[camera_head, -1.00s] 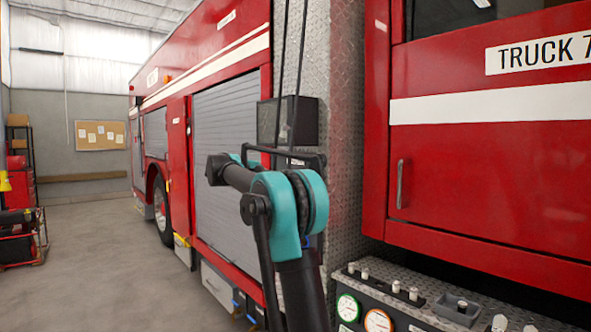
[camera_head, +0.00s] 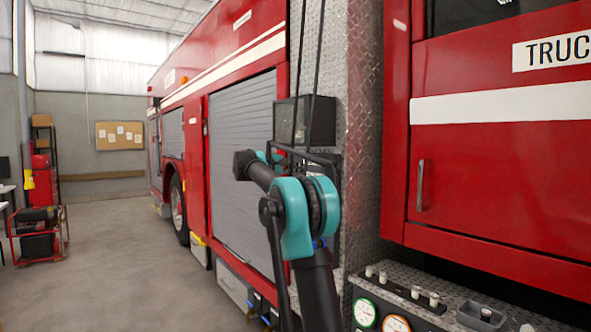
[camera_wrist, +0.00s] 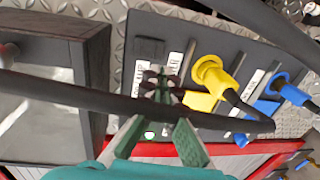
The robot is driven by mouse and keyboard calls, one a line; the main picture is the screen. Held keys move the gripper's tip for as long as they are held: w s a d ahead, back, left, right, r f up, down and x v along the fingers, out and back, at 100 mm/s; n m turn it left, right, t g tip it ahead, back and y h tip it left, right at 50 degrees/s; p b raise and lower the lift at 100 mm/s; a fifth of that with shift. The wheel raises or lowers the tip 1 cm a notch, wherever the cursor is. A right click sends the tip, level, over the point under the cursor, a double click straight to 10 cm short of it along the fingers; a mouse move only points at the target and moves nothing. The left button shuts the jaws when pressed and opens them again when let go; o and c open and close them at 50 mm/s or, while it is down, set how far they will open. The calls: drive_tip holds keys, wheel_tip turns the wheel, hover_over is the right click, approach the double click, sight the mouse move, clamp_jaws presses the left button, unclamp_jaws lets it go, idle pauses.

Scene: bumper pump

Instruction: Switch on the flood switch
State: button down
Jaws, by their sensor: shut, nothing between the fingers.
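A dark panel (camera_wrist: 205,48) with white labels (camera_wrist: 140,75), yellow and blue plugs and a small lit green light (camera_wrist: 150,135) shows in the wrist view. My gripper (camera_wrist: 161,76) is shut and empty, with its dark fingertips in front of the panel, by the labels. I cannot tell whether they touch it. The label text is too small and partly covered to read surely. I cannot single out the flood switch; the fingers and a black cable cover part of the panel. In the head view my arm hides the gripper.
A yellow plug (camera_wrist: 211,76) and a blue plug (camera_wrist: 286,91) with cables sit right of my fingers. A dark glass-fronted box (camera_wrist: 40,100) is at left. The red truck (camera_head: 490,160) stands close on the right; the grey floor (camera_head: 120,250) at left is open.

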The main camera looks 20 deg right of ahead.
sight(323, 170)
drive_tip(key=x, duration=0.9)
